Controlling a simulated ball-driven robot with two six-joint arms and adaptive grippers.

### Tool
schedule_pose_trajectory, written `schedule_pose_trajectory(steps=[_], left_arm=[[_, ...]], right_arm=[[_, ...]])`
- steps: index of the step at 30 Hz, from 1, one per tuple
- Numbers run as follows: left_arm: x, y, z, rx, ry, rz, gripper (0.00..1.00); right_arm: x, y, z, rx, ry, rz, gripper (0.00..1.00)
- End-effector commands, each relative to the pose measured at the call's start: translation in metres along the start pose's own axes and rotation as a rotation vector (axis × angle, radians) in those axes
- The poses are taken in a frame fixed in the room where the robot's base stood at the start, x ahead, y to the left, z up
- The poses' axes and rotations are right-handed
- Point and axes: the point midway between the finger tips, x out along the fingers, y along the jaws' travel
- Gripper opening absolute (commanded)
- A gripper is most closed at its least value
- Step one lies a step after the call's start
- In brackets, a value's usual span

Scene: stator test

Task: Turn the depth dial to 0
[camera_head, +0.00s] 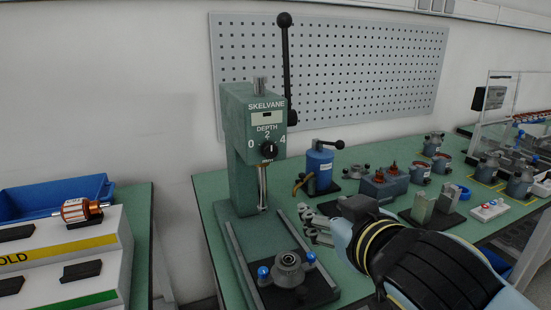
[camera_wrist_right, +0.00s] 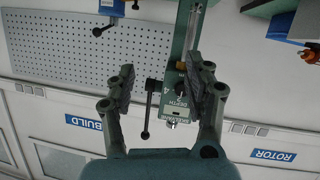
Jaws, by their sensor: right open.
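The green press (camera_head: 238,150) marked SKELVANE stands upright on the bench. Its black depth dial (camera_head: 268,150) is on the front of the head, below the word DEPTH, with 0 at left, 2 at top and 4 at right. A small pale mark shows on the dial, but its exact setting is too small to read. My right gripper (camera_head: 312,226) is open and empty, low and to the right of the dial, apart from it. In the right wrist view the press head (camera_wrist_right: 178,108) appears upside down between the open fingers (camera_wrist_right: 158,82); a finger partly covers the dial area. My left gripper is out of view.
The press's long black lever (camera_head: 286,60) rises beside its head. A round metal part with blue knobs (camera_head: 287,270) sits at the press base. A blue cylinder device (camera_head: 320,168) stands right of the press. A blue bin (camera_head: 60,197) is at left.

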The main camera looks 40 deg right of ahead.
Motion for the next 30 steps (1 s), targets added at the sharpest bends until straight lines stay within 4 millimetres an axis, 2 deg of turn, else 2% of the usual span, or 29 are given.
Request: schedule_pose_trajectory(steps=[3,6,11,14,24,30], left_arm=[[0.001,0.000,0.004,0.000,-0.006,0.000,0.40],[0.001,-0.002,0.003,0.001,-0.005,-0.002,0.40],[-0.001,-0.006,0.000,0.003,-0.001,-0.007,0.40],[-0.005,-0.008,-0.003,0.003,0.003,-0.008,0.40],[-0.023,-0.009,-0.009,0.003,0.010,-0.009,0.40],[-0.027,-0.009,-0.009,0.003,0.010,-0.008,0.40]], right_arm=[[0.001,-0.009,-0.028,0.001,0.163,-0.014,0.52],[-0.003,-0.020,-0.047,-0.007,0.273,-0.042,0.52],[-0.003,-0.031,-0.064,-0.019,0.359,-0.078,0.52],[0.007,-0.033,-0.071,-0.021,0.369,-0.082,0.52],[0.068,-0.037,-0.095,-0.021,0.366,-0.079,0.52],[0.089,-0.039,-0.100,-0.021,0.363,-0.079,0.52]])
